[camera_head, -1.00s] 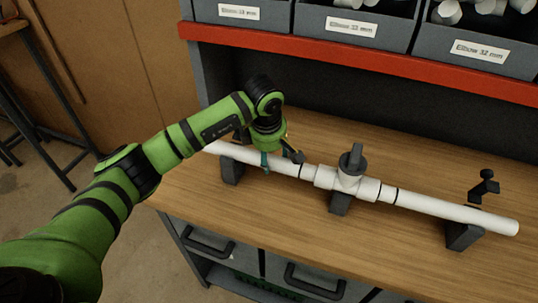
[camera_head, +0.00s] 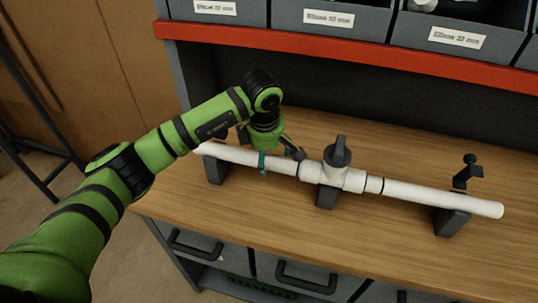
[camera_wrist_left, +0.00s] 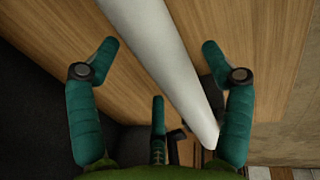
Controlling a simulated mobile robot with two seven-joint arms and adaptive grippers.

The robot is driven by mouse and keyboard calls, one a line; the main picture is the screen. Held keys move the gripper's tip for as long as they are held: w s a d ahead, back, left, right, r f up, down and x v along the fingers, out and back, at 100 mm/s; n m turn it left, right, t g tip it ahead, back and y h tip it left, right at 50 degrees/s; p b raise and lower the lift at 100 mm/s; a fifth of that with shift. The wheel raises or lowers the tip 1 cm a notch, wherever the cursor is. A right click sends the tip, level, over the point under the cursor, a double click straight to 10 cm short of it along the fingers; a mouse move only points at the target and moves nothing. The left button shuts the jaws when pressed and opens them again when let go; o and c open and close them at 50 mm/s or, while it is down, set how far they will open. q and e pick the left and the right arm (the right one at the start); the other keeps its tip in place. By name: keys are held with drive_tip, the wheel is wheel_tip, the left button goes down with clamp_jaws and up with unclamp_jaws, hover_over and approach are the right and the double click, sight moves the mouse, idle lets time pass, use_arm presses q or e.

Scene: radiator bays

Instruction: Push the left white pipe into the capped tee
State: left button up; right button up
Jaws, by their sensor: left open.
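The left white pipe (camera_head: 232,153) lies level on a dark support, its right end at the capped tee (camera_head: 352,180). The tee is white with a dark cap (camera_head: 337,152) on top. A black ring on the left pipe sits right by the tee's mouth; I cannot tell whether it touches. My left gripper (camera_head: 262,163) is over the left pipe, a little left of the ring. In the left wrist view, the open fingers (camera_wrist_left: 160,48) stand on both sides of the pipe (camera_wrist_left: 165,55), with gaps visible. My right gripper is not in view.
The right white pipe (camera_head: 425,195) runs from the tee to a dark support (camera_head: 451,222) with a black clamp (camera_head: 466,171) behind. A red shelf edge (camera_head: 350,72) with grey bins (camera_head: 333,18) hangs above. The front of the wooden bench (camera_head: 390,250) is clear.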

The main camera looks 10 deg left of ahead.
use_arm(q)
wheel_tip(320, 180, up, 11)
drive_tip(key=s, duration=0.2)
drive_tip(key=shift+s+d, duration=0.15)
idle(0.4)
